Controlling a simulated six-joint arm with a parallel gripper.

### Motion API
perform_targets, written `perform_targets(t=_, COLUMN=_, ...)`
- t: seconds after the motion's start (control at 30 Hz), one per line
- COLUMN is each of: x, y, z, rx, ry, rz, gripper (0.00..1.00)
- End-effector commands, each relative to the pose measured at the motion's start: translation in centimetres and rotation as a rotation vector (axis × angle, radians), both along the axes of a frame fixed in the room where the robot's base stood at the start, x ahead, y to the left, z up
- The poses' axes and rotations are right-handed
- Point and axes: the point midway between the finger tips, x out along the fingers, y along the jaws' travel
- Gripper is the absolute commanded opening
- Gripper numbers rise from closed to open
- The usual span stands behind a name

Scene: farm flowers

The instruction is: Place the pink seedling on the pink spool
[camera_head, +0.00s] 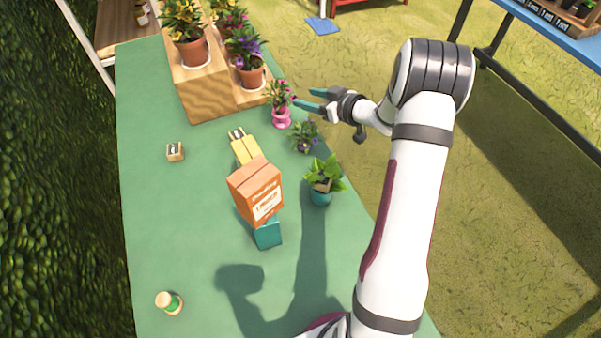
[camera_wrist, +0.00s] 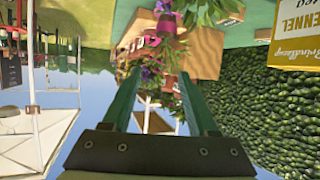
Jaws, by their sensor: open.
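The pink seedling (camera_head: 279,93) has green leaves and small pink flowers. It stands about upright over the pink spool (camera_head: 281,119) and appears to rest on it. The spool stands on the green table in front of the wooden step stand. My gripper (camera_head: 296,97) is open, just right of the seedling, with its green fingers pointing left and apart from the spool. In the wrist view, which is upside down, the open fingers (camera_wrist: 158,82) show with pink and purple blooms beyond and between them. Whether a fingertip touches the leaves is unclear.
Potted flowers stand on the wooden steps (camera_head: 212,98). A purple-flowered seedling (camera_head: 304,136) and a leafy plant on a teal base (camera_head: 321,190) are near the table's right edge. The table's left side is mostly clear.

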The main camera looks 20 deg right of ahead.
Motion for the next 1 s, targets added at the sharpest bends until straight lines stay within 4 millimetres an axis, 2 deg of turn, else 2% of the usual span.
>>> perform_targets(t=0.1, x=0.4, y=-0.7, z=4.5, rx=-0.091, ry=0.069, rz=-0.214, gripper=0.59)
perform_targets(t=0.17, x=-1.7, y=-0.7, z=7.2, rx=-0.130, ry=0.163, rz=-0.390, gripper=0.59)
perform_targets(t=0.2, x=-4.4, y=-0.2, z=8.5, rx=-0.138, ry=0.249, rz=-0.503, gripper=0.59)
perform_targets(t=0.27, x=-9.9, y=1.7, z=9.5, rx=-0.118, ry=0.405, rz=-0.638, gripper=0.59)
perform_targets(t=0.3, x=-14.2, y=3.7, z=9.6, rx=-0.086, ry=0.524, rz=-0.702, gripper=0.59)
perform_targets(t=0.37, x=-21.0, y=7.5, z=9.2, rx=-0.020, ry=0.714, rz=-0.752, gripper=0.59)
perform_targets(t=0.4, x=-25.2, y=10.0, z=8.9, rx=0.026, ry=0.832, rz=-0.758, gripper=0.59)
perform_targets(t=0.5, x=-33.1, y=15.5, z=8.3, rx=0.124, ry=1.069, rz=-0.720, gripper=0.59)
perform_targets(t=0.6, x=-37.8, y=18.8, z=8.3, rx=0.186, ry=1.212, rz=-0.672, gripper=0.59)
perform_targets(t=0.7, x=-39.5, y=20.0, z=8.4, rx=0.211, ry=1.269, rz=-0.650, gripper=0.59)
perform_targets(t=1.0, x=-39.6, y=20.1, z=8.4, rx=0.213, ry=1.274, rz=-0.652, gripper=0.59)
